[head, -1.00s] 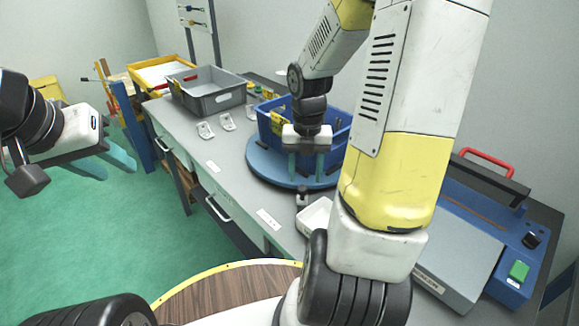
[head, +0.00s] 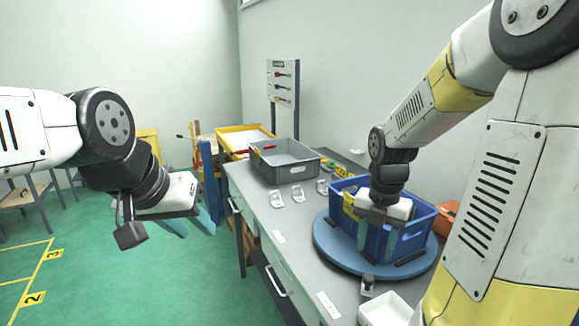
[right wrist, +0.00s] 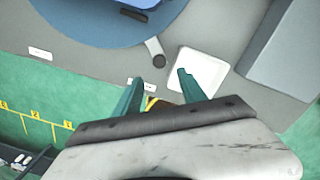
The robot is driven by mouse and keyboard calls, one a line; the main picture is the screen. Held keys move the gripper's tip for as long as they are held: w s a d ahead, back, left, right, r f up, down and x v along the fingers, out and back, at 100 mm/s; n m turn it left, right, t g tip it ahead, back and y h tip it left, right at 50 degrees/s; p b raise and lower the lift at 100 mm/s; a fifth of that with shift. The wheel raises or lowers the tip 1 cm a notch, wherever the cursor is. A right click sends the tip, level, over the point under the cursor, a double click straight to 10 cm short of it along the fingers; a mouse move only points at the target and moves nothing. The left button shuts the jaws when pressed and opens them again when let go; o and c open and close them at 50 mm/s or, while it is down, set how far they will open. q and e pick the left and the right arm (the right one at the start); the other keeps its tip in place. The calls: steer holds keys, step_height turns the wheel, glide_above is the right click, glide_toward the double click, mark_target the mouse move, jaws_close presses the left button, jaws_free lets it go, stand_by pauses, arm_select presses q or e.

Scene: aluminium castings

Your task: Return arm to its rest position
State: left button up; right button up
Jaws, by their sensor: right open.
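My left gripper (head: 190,227) hangs in the air over the green floor at the left of the head view, fingers apart and empty. My right gripper (head: 378,248) appears in front of the blue crate (head: 429,228) in the head view. In the right wrist view its two teal fingers (right wrist: 160,76) are spread, with nothing between them. Below them lie the bench's front edge and a small white tray (right wrist: 196,74), which also shows at the bottom of the head view (head: 385,310). The right gripper partly hides the crate's front wall.
The crate stands on a round blue turntable (head: 336,240) on the grey bench (head: 262,208). A grey bin (head: 283,172), a yellow-rimmed tray (head: 232,131) and several small light castings (head: 298,195) are farther back. A tool board (head: 282,82) stands behind.

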steer(key=s+a+r+m+t+y, duration=0.1)
steer(key=s+a+r+m+t, duration=0.2)
steer(key=m, duration=1.1)
steer(key=s+a+r+m+t+y, duration=0.1)
steer(key=s+a+r+m, duration=0.4)
steer(key=r+m, duration=0.5)
steer(key=s+m+t, duration=0.1)
steer(key=m, duration=0.3)
steer(key=shift+s+a+t, duration=0.15)
steer(key=shift+a+t, duration=0.05)
steer(key=shift+t, duration=0.2)
